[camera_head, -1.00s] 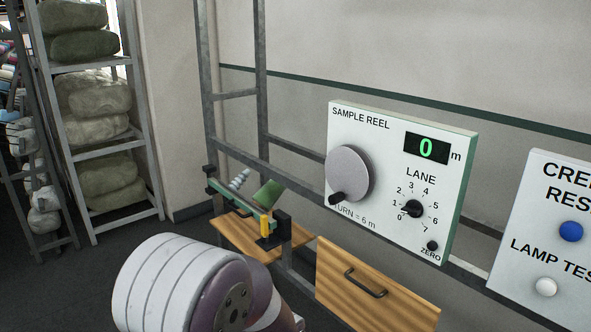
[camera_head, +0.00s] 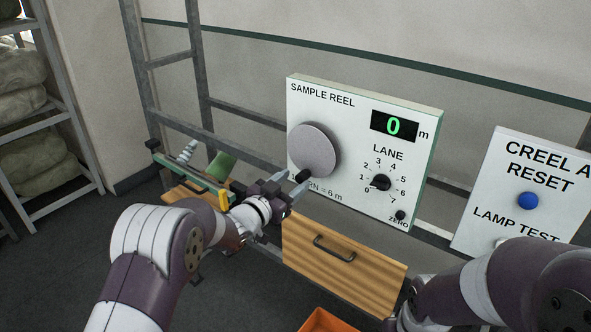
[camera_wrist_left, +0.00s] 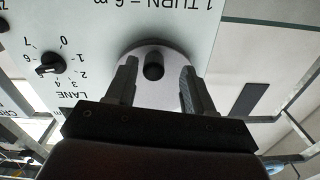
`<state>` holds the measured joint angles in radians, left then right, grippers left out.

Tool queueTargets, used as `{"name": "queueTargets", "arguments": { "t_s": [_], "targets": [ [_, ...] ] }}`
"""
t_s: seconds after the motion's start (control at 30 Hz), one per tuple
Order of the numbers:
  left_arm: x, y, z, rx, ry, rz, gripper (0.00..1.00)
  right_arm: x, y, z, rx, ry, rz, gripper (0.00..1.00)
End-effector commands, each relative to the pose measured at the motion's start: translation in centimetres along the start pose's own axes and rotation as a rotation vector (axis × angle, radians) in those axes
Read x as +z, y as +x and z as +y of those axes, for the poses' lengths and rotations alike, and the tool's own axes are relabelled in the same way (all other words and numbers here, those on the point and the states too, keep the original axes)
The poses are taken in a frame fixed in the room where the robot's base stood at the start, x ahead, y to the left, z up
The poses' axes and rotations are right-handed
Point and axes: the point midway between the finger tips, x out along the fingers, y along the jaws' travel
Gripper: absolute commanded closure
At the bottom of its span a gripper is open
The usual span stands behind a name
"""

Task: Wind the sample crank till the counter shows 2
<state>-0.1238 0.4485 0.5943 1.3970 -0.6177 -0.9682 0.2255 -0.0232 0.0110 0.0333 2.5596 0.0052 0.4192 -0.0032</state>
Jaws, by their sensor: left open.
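The sample reel panel (camera_head: 350,110) carries the round grey crank disc (camera_head: 314,150) with a dark handle knob (camera_head: 303,176) at its lower left. The green counter (camera_head: 394,126) reads 0 m. My left gripper (camera_head: 288,186) is open in front of the disc's lower edge, close to the knob. In the left wrist view, the knob (camera_wrist_left: 153,71) and part of the disc (camera_wrist_left: 165,50) appear between the spread fingers (camera_wrist_left: 159,85), with no grip on the knob. My right arm enters at lower right; its fingers cannot be made out.
A lane dial (camera_head: 380,182) and black zero button (camera_head: 400,215) share the panel. A wooden drawer (camera_head: 340,262) sits below it. The creel reset panel (camera_head: 522,190) stands to the right. A green-railed fixture (camera_head: 190,178) lies left of my gripper. An orange bin (camera_head: 328,322) is at the bottom.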

Motion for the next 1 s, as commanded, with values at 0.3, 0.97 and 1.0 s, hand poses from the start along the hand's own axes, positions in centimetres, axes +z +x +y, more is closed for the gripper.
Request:
{"name": "queueTargets", "arguments": {
  "t_s": [0.3, 0.97, 1.0],
  "targets": [
    [0.0, 2.6, 0.0, 0.0, 0.001, -0.001, 0.47, -0.1, -1.1, 0.0, 0.0, 0.0, 0.0, 1.0],
    [0.1, 2.6, -0.1, 0.0, 0.018, 0.001, 1.0, -0.1, -0.6, 0.0, 0.0, 0.0, 0.0, 1.0],
    [0.2, 2.6, -0.1, -0.001, 0.029, 0.002, 1.0, 0.0, -0.3, 0.0, 0.0, 0.0, 0.0, 1.0]
  ]
}}
